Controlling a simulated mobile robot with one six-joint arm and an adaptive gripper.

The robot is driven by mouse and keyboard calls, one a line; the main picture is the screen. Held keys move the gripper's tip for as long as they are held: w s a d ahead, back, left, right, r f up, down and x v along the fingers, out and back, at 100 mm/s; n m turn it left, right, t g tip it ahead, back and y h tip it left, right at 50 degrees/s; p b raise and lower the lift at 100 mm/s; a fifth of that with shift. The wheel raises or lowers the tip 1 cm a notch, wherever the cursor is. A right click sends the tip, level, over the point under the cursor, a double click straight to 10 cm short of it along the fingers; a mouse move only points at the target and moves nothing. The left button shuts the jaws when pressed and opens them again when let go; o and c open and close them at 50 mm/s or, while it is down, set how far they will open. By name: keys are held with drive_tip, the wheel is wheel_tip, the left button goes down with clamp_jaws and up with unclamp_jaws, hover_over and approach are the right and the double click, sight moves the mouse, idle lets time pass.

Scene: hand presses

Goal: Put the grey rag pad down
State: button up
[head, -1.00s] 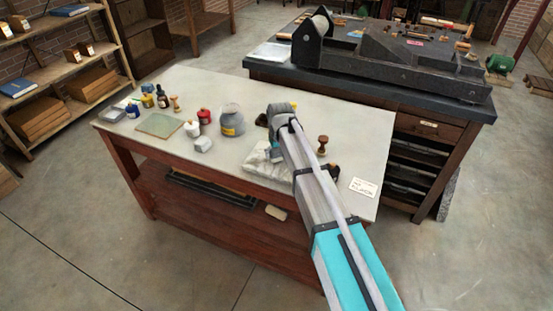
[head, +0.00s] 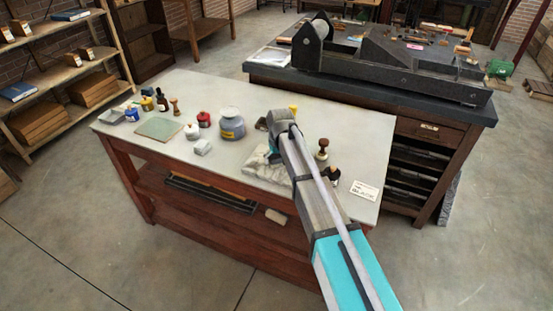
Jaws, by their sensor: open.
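A small light-grey folded block (head: 202,147), which looks like the grey rag pad, lies on the pale worktable top (head: 330,205) near its front edge, left of my arm. Nothing touches it. My gripper (head: 272,155) is mostly hidden behind my arm, over the right half of the table beside a pale crumpled sheet or cloth (head: 258,172). The gripper is open and apart from the grey block. What lies directly under the gripper is hidden.
A large jar (head: 231,124), a red pot (head: 204,119), several small bottles and a greenish plate (head: 158,128) stand left. A wooden-handled stamp (head: 322,149), dark bottle (head: 333,173) and white card (head: 364,190) are right. A black press (head: 390,60) stands behind.

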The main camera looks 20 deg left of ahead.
sight(279, 158)
drive_tip(key=shift+r, duration=0.15)
wheel_tip(279, 158, up, 12)
drive_tip(key=s+d+p, duration=0.1)
drive_tip(key=p, duration=1.1)
drive_tip(key=shift+s, duration=0.1)
idle(1.0)
drive_tip(key=s+d+m, duration=0.2)
drive_tip(key=d, duration=1)
drive_tip(key=s+d+m, duration=0.2)
drive_tip(key=d, duration=1)
drive_tip(key=s+d+m, duration=0.2)
drive_tip(key=s+d, duration=0.4)
drive_tip(key=d, duration=0.3)
drive_tip(key=s+d+m+g+h, duration=0.1)
drive_tip(key=s+d+m, duration=0.1)
drive_tip(key=s+d, duration=0.3)
drive_tip(key=d, duration=0.4)
drive_tip(key=shift+s, duration=0.4)
drive_tip(key=shift+w, duration=0.1)
